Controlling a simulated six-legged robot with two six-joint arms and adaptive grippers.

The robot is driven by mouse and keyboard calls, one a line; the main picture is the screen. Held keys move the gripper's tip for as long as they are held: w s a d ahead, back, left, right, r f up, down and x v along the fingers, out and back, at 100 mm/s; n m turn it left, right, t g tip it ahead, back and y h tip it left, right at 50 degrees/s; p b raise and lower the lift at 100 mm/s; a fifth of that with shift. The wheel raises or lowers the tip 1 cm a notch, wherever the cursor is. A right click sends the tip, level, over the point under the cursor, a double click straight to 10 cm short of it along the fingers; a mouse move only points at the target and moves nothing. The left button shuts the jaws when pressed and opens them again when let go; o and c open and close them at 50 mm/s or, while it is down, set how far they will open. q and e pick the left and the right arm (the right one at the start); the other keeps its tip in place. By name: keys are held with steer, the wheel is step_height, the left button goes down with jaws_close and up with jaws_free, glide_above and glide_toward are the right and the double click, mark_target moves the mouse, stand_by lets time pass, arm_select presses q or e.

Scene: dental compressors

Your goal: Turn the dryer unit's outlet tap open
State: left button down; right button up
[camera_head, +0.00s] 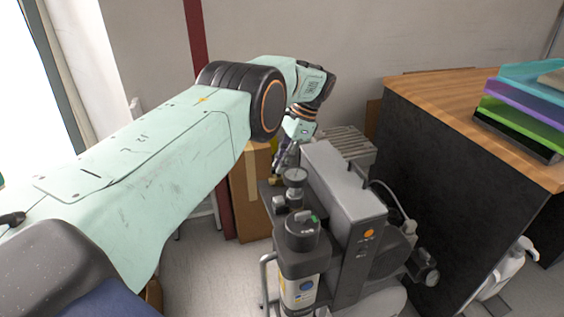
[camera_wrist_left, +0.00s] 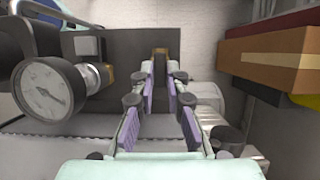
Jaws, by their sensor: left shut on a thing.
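The dryer unit (camera_head: 342,185) is a tall grey housing with an orange dot, with dark canisters on its near side. My left gripper (camera_head: 279,160) reaches behind these canisters, partly hidden at the unit's far left side. In the left wrist view, the purple-padded fingers of my left gripper (camera_wrist_left: 160,88) are closed in on a small brownish upright piece, which looks like the outlet tap (camera_wrist_left: 161,62). Only its upper end shows between the fingertips, so I cannot tell how far it is turned. My right gripper is in neither view.
A round pressure gauge (camera_wrist_left: 48,90) and a brass fitting (camera_wrist_left: 107,73) sit left of the fingers. Cardboard boxes (camera_head: 250,190) stand behind the unit. A wood-topped cabinet (camera_head: 440,170) with stacked coloured trays (camera_head: 520,105) closes off the right. A white bottle (camera_head: 508,268) stands low beside it.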

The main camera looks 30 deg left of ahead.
arm_select(q)
steer(key=shift+r, duration=0.15)
steer(key=c, duration=1.4)
jaws_free()
steer(key=shift+c, duration=0.2)
steer(key=shift+o, duration=0.4)
step_height(320, 180, up, 10)
